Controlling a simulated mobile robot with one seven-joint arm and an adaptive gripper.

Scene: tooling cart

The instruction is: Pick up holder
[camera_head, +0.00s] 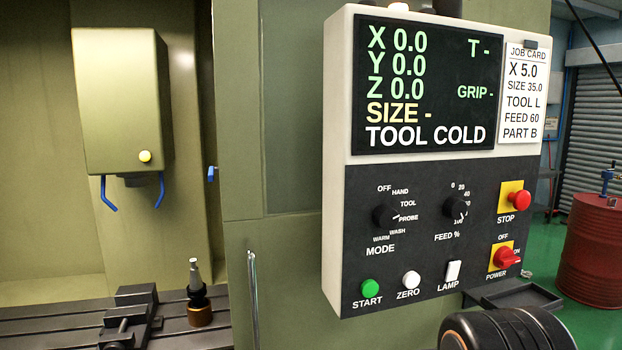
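A small upright piece that looks like the holder (197,294) stands on the dark slotted machine table (60,337) at the lower left. It has a silver tapered top, a black collared middle and a brown, copper-like base. It stands apart from the black vise-like fixture (133,313) to its left. My gripper is not in view. A black rounded part at the bottom right appears to be a link of my arm, far to the right of the holder.
The green spindle head (122,110) with blue hooks hangs above the table. The control panel (425,235) reads TOOL COLD and stands at the right. A job card (523,95) is on it. A dark tray (519,300) sits below. A red drum (592,250) stands behind.

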